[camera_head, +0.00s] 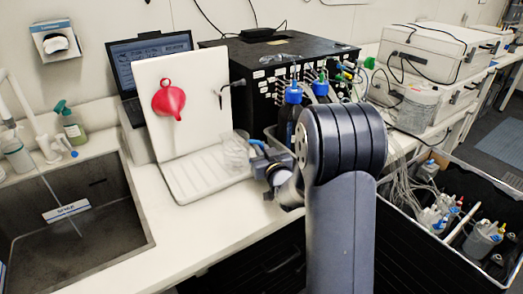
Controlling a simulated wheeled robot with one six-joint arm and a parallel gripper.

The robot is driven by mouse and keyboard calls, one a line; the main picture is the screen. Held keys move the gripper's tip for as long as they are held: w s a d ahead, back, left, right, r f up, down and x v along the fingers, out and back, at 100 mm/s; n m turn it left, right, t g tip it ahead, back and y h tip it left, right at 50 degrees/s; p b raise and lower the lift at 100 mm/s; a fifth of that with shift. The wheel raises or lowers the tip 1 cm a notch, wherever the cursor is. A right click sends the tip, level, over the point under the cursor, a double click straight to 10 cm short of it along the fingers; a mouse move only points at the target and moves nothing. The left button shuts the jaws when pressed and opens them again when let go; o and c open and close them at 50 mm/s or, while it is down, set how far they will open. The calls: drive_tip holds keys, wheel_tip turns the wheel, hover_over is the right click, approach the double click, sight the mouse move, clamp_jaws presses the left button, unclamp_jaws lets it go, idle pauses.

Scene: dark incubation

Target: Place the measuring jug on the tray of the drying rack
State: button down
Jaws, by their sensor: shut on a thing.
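The measuring jug (235,152) is clear and stands upright over the right part of the drying rack's tray. The drying rack has a white upright back panel (187,80) and a white ridged tray (190,183) at its foot. My gripper (257,154) comes in from the right and is shut on the jug at its right side. My arm and the gripper body hide part of the grip. I cannot tell whether the jug's base touches the tray.
A red funnel (169,101) hangs on the rack's panel. A sink (72,220) lies at the left. Blue-capped bottles (293,100) stand by a black box (262,62) behind my arm. A black crate (490,215) of bottles is at the right. The tray's left part is clear.

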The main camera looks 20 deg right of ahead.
drive_tip(key=shift+f+b, duration=0.3)
drive_tip(key=shift+b, duration=0.1)
drive_tip(key=c, duration=1.5)
unclamp_jaws()
drive_tip(key=shift+r+p, duration=0.8)
drive_tip(key=shift+p, duration=0.3)
drive_tip(key=s+b, duration=0.1)
drive_tip(key=s, duration=0.7)
drive_tip(key=s+d+b, duration=0.1)
drive_tip(key=s, duration=0.3)
drive_tip(key=shift+d+f+b, duration=0.1)
drive_tip(key=shift+f+b, duration=0.1)
drive_tip(key=shift+b, duration=0.1)
drive_tip(key=shift+w, duration=0.15)
drive_tip(key=shift+w+a+p, duration=0.2)
drive_tip(key=shift+w+p, duration=0.2)
drive_tip(key=shift+w, duration=1.55)
drive_tip(key=shift+w+a+p, duration=0.2)
drive_tip(key=shift+w+p, duration=0.2)
drive_tip(key=shift+w, duration=1.55)
